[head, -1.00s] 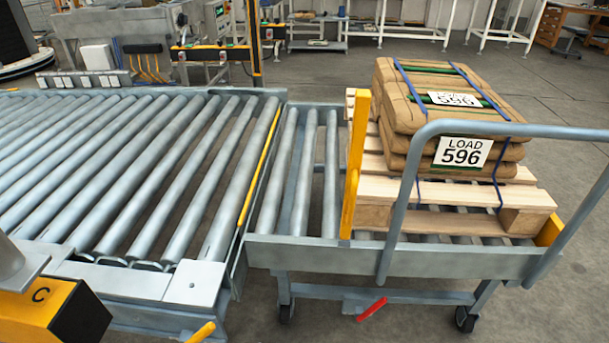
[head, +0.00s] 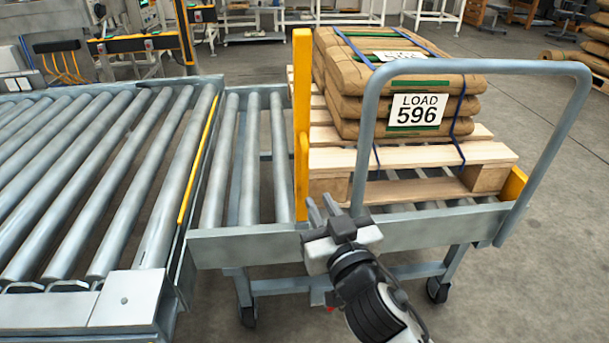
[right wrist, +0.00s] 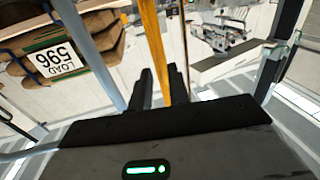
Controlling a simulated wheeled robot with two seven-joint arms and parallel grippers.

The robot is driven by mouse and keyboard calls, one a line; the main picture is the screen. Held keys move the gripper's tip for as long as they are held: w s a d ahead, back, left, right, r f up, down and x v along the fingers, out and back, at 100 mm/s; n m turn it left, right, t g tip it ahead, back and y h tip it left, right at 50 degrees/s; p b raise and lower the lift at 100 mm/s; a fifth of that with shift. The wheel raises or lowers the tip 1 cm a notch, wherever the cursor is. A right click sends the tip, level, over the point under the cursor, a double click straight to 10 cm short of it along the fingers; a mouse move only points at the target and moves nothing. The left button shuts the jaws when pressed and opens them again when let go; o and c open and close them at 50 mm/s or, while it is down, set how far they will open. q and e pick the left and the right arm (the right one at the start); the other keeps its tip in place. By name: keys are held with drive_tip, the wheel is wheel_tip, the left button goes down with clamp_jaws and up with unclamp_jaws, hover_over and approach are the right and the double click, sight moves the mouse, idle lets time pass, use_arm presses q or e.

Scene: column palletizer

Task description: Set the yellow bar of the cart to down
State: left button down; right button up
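My right gripper (head: 322,204) is in front of the cart's near side rail, close to the bar's lower part. Its two fingers are apart. In the right wrist view the bar (right wrist: 152,40) runs down between the fingertips of the gripper (right wrist: 161,74). I cannot tell whether a finger touches it. My left gripper is out of view.
A wooden pallet (head: 420,158) with strapped brown sacks (head: 350,105) labelled LOAD 596 rests on the cart. The cart's grey handle (head: 470,66) arches above the near rail, right of my gripper. A roller conveyor (head: 120,190) adjoins on the left. Open floor lies right.

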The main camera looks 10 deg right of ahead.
sight(306, 177)
drive_tip(key=w, duration=0.3)
drive_tip(key=w+a, duration=0.1)
drive_tip(key=w, duration=0.2)
drive_tip(key=w+a, duration=0.1)
drive_tip(key=w, duration=0.2)
drive_tip(key=shift+w, duration=0.2)
clamp_jaws()
